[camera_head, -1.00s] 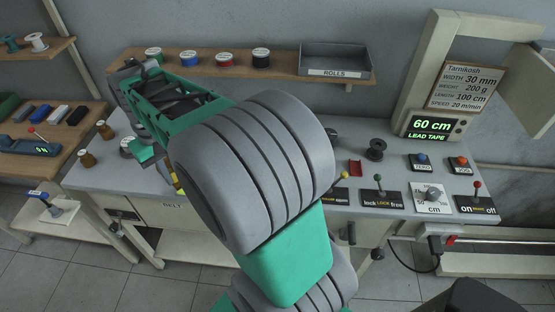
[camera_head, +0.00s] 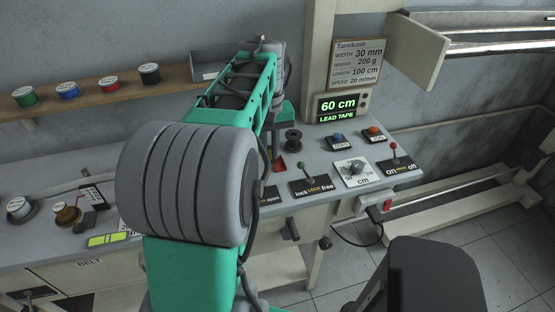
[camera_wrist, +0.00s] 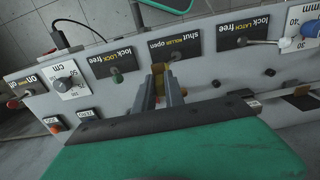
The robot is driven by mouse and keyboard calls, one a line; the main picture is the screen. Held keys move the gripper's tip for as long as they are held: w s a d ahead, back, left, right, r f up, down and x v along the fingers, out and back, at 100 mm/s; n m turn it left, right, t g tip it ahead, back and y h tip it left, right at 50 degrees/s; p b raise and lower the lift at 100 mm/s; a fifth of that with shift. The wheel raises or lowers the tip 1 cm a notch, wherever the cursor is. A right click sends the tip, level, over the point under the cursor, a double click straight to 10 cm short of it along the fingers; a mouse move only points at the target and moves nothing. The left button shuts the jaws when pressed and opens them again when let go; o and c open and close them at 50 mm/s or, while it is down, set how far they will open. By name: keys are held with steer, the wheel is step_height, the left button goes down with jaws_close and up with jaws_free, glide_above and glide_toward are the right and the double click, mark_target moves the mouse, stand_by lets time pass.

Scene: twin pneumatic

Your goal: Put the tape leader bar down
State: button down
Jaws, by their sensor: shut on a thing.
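My gripper (camera_wrist: 168,84) shows in the wrist view, its two fingers pointing down to the bench top. It is shut on a small piece, taken to be the tape leader bar; little of it shows between the fingers. A yellow-brown patch shows at the fingertips, and I cannot tell whether it is the bar or the roller lever's knob behind. The fingers are beside the "shut roller open" label (camera_wrist: 174,54).
The bench front carries a green-knobbed lock lever (camera_head: 301,166), a cm dial (camera_head: 355,167) and a red-knobbed on/off lever (camera_head: 394,149). The display (camera_head: 339,106) reads 60 cm, LEAD TAPE. A shelf (camera_head: 112,93) with coloured rolls is at the back left.

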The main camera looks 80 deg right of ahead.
steer(key=d+f+p, duration=0.1)
steer(key=d+f, duration=0.1)
steer(key=d, duration=0.1)
steer(key=d+f+p, duration=0.1)
steer(key=d+f, duration=0.2)
steer(key=d, duration=0.1)
steer(key=d+f, duration=0.3)
steer(key=d, duration=0.1)
steer(key=shift+w+p, duration=0.35)
steer(key=shift+p, duration=0.05)
steer(key=shift+d+f, duration=0.25)
steer(key=shift+f, duration=1.85)
steer(key=c, duration=1.9)
jaws_free()
steer(key=shift+d+f, duration=0.1)
steer(key=o, duration=0.5)
